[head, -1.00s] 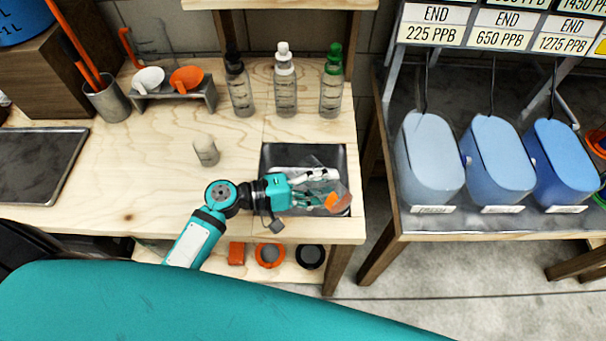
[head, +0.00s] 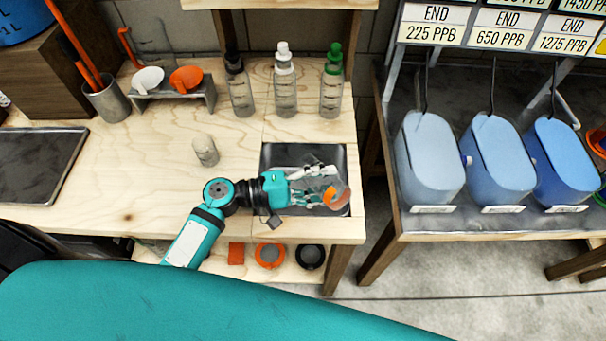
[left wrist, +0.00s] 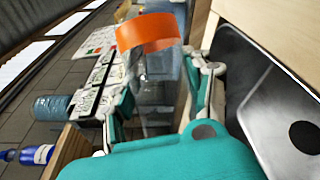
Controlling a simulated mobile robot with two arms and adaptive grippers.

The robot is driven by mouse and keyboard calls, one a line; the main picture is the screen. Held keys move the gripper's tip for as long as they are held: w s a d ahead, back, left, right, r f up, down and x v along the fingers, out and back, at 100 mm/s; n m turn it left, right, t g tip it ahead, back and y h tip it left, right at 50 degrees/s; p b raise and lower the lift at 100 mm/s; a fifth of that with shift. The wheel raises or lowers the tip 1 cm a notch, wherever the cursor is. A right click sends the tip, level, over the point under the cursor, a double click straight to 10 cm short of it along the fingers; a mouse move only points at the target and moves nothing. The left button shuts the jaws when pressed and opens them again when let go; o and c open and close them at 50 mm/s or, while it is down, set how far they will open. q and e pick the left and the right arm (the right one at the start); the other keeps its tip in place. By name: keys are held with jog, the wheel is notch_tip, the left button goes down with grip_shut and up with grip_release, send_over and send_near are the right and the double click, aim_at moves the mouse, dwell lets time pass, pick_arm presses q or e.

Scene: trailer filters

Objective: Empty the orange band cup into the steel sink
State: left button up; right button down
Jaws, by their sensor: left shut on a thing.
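The orange band cup (head: 334,195) is a clear cup with an orange band, held over the steel sink (head: 338,158). My left gripper (head: 312,190) is shut on it. In the head view the cup is tilted, with the banded end toward the right side of the sink. In the left wrist view the cup's orange band (left wrist: 148,31) shows beyond the fingers, and its clear body (left wrist: 155,90) lies between them. The sink (left wrist: 285,105) with its dark drain shows at the right there. Whether any liquid is in the cup I cannot tell. My right gripper is out of view.
A small clear cup (head: 205,151) stands left of the sink. Several bottles (head: 285,85) stand behind it. A rack with a white scoop and an orange scoop (head: 186,78) is at the back left. Blue pitchers (head: 428,155) stand on the right table, across a gap.

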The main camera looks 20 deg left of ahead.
pick_arm(q)
jog(key=shift+w+a+r+n+t+h, duration=0.15)
jog(key=shift+w+a+r+n+h, duration=0.15)
jog(key=shift+n, duration=0.25)
jog(key=shift+w+a+r+n+t+h, duration=0.1)
jog(key=shift+a+r+n+t+h, duration=0.1)
jog(key=shift+r+n, duration=0.25)
dwell(1.0)
jog(key=shift+w+a+r+n+t+h+b, duration=0.15)
jog(key=shift+w+a+r+n+h+b, duration=0.15)
jog(key=shift+n, duration=0.55)
jog(key=shift+w+a+r+n+t+h+b, duration=0.1)
jog(key=shift+w+a+r+n+h, duration=0.2)
jog(key=shift+n, duration=0.55)
dwell(0.9)
jog(key=shift+s+a+f, duration=0.1)
dwell(0.6)
